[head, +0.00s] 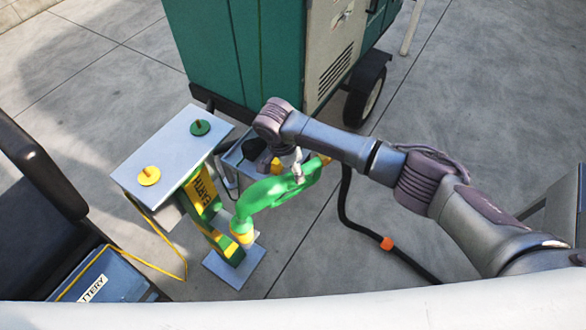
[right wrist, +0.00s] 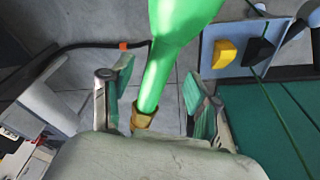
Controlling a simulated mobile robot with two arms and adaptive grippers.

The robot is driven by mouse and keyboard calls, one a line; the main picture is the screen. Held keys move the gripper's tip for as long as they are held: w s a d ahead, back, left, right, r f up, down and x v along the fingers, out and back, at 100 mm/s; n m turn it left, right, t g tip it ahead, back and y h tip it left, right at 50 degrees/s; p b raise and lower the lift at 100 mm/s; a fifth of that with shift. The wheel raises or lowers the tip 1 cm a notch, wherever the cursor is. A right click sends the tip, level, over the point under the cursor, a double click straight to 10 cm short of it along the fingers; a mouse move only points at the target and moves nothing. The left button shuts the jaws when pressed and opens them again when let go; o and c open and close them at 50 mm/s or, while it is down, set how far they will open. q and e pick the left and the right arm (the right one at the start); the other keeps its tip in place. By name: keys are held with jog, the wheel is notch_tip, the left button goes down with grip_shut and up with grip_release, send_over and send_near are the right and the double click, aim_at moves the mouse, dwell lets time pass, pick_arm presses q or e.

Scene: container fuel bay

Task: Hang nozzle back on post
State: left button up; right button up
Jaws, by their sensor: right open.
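The green nozzle (head: 268,193) shows in the head view beside the post (head: 198,195), its yellow lower end close to the post's green and yellow side; I cannot tell whether they touch. My right gripper (head: 298,176) is at the nozzle's upper part. In the right wrist view the green nozzle (right wrist: 165,60) runs between the two fingers of my right gripper (right wrist: 155,95), with gaps on both sides, so the gripper is open around it. A brown-gold end shows near the palm. My left gripper is not in view.
The post's grey top plate (head: 170,150) carries a yellow knob and a green knob. A green wheeled unit (head: 250,50) stands behind. A grey tray (head: 232,158) with black and yellow items sits beside the post. A black hose (head: 350,215) crosses the floor. A battery box (head: 100,280) is front left.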

notch_tip(320, 180, up, 10)
jog(key=a, duration=0.1)
jog(key=shift+s+a+r, duration=0.2)
jog(key=shift+s+a, duration=0.2)
jog(key=shift+s, duration=0.05)
